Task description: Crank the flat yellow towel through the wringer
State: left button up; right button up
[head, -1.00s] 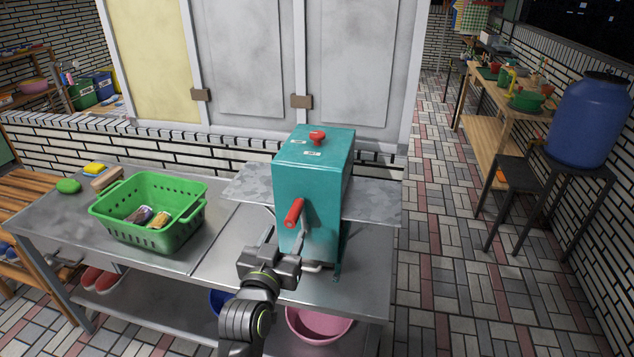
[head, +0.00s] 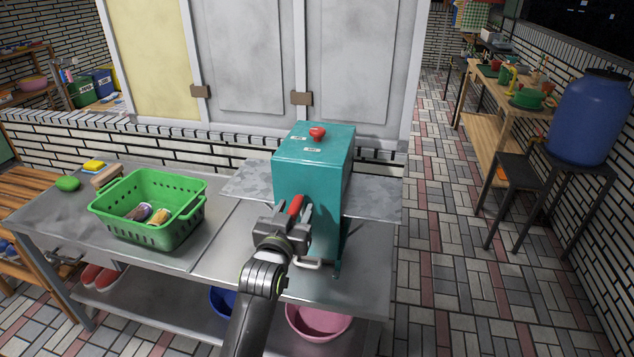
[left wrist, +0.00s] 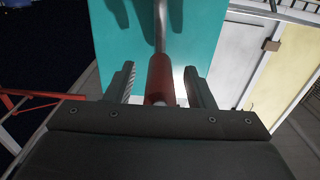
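The wringer is a teal box (head: 318,175) with a red knob (head: 317,133) on top, standing on a metal table (head: 225,245). Its crank has a red grip (head: 296,204), facing me; the left wrist view shows the red grip (left wrist: 161,76) on a metal rod. My left gripper (head: 287,212) is open, with one finger on each side of the red grip and gaps showing in the left wrist view (left wrist: 158,78). No flat yellow towel shows at the wringer. A yellowish bundle (head: 158,217) lies in the green basket; I cannot tell what it is. My right gripper is out of view.
Grey plates (head: 372,200) stick out on both sides of the wringer. The green basket (head: 165,233) stands left on the table, near a yellow sponge-like block (head: 94,165). A pink basin (head: 318,322) is below. The tiled floor at right is open.

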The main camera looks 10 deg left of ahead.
pick_arm(q)
jog(key=c, duration=0.8)
jog(key=shift+d, duration=0.1)
jog(key=shift+d+f, duration=0.1)
jog(key=shift+d, duration=1)
